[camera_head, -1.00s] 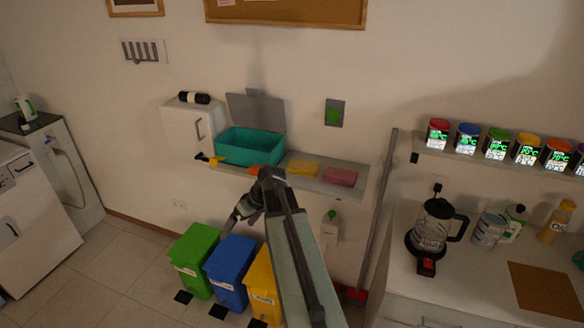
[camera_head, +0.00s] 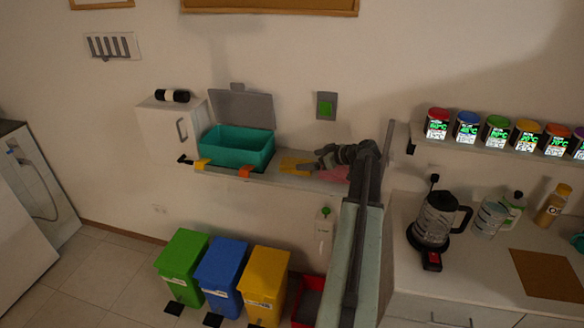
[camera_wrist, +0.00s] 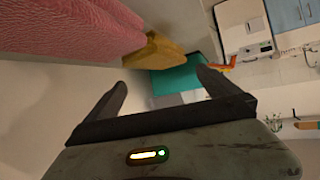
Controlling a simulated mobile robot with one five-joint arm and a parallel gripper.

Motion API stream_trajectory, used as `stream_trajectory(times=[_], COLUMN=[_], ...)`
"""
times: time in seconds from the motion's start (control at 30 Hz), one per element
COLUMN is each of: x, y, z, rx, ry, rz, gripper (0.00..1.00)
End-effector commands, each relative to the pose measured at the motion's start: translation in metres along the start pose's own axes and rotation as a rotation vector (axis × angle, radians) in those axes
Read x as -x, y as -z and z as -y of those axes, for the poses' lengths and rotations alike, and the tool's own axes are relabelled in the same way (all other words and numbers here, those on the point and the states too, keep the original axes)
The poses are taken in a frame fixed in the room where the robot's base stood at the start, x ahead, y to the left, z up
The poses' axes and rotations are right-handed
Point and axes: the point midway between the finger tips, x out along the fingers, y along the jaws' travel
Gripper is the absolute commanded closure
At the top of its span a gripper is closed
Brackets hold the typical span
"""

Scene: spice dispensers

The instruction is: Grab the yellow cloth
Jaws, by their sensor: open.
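The yellow cloth (camera_head: 289,164) lies folded on the narrow wall shelf, between the teal box and the pink cloth. It also shows in the wrist view (camera_wrist: 157,52), above and ahead of the fingers. My gripper (camera_head: 320,160) is open and empty, over the shelf just right of the yellow cloth, with its fingers pointing left. In the wrist view, the two dark fingers (camera_wrist: 162,80) are apart with nothing between them. I see a gap between the fingers and the cloth. My arm partly hides the pink cloth in the head view.
The pink cloth (camera_head: 331,175) lies close beside my gripper and looms large in the wrist view (camera_wrist: 70,28). The open teal box (camera_head: 237,153) stands left of the yellow cloth. An orange item (camera_head: 246,172) sits at the shelf's front edge (camera_head: 280,182). Bins stand below.

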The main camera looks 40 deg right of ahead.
Motion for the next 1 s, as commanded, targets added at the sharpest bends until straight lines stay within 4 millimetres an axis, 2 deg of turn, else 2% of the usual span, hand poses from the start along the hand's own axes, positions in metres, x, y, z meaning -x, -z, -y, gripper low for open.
stream_trajectory(times=[0.03,0.27,0.4,0.5,0.73,0.77,0.97,1.0], x=[-0.011,-0.027,-0.053,-0.069,-0.072,-0.072,-0.072,-0.072], y=[-0.003,-0.002,-0.009,-0.007,-0.003,-0.003,-0.003,-0.003], z=[0.001,0.004,0.001,0.002,0.003,0.003,0.003,0.004], rx=[0.002,0.005,0.007,0.007,0.005,0.006,0.006,0.006], ry=[0.004,0.011,0.013,0.014,0.013,0.013,0.014,0.014], rz=[0.0,0.001,0.001,0.001,0.001,0.001,0.002,0.002], gripper=[0.0,0.0,0.0,0.0,0.0,0.06,0.61,0.62])
